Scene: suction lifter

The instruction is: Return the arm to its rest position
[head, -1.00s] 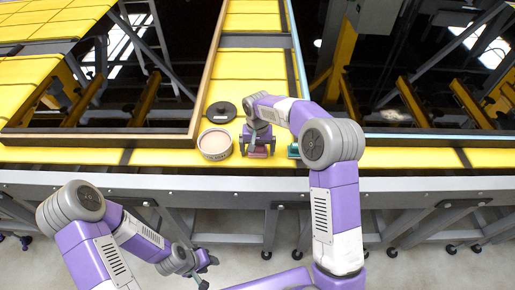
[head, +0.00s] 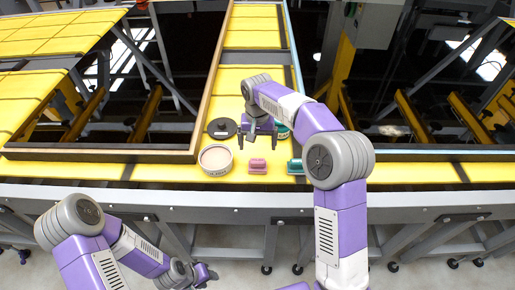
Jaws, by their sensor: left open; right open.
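My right gripper (head: 258,144) is open and empty, with its fingers pointing down above the yellow surface, just behind a small pink block-like object (head: 257,166). The pink object rests on the yellow surface, apart from the fingers. My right arm reaches in from the right, bent at a grey elbow joint. My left gripper (head: 206,275) is low at the bottom of the view, in front of the table and clear of it. It is open and shows small, with nothing seen in it.
A round pale container (head: 216,160) stands left of the pink object. A dark disc (head: 222,128) lies behind it. A green object (head: 295,166) lies to the right, and another green item (head: 283,130) is partly hidden by my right arm. A grey rail (head: 120,200) runs along the front.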

